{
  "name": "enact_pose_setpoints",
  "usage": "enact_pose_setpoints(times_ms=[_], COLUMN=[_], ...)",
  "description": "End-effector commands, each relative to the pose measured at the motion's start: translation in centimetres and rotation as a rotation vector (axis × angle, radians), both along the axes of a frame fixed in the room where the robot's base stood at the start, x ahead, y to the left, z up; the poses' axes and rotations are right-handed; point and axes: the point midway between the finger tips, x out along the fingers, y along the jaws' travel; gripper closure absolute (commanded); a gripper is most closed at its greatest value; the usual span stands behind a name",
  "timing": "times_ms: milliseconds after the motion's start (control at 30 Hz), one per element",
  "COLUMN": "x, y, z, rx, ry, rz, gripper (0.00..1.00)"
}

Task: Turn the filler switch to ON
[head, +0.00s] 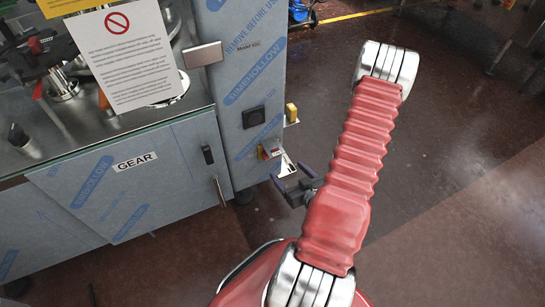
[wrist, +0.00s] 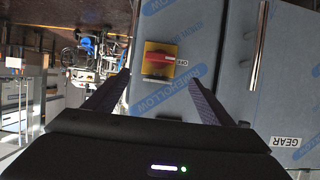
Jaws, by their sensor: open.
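The filler switch (wrist: 161,59) is a red handle on a yellow plate, mounted on the blue-film-wrapped cabinet. In the wrist view its red handle lies roughly crosswise. A small label (wrist: 182,62) sits beside it, too blurred to read surely. In the head view the switch (head: 270,150) is small, low on the cabinet's side edge. My gripper (head: 285,172) is open and empty, just below and right of the switch there. In the wrist view the two dark fingers of my gripper (wrist: 160,78) stand either side of the switch's line, apart from it.
A black square knob (head: 253,117) and a yellow block (head: 291,112) are above the switch. A cabinet door marked GEAR (head: 135,162) with a long metal handle (head: 219,190) is to the left. A paper notice (head: 121,55) hangs above. The floor to the right is clear.

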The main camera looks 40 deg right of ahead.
Motion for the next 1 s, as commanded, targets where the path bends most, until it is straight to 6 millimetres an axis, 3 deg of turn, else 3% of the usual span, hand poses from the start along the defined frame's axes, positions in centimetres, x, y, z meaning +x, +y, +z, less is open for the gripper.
enact_pose_setpoints(times_ms=[467,1000], x=[1.0,7.1], y=[-0.3,-2.0], z=[-0.5,-3.1], rx=[0.001,-0.001], ry=[0.003,0.002], rz=[0.002,0.004], gripper=[0.23,0.23])
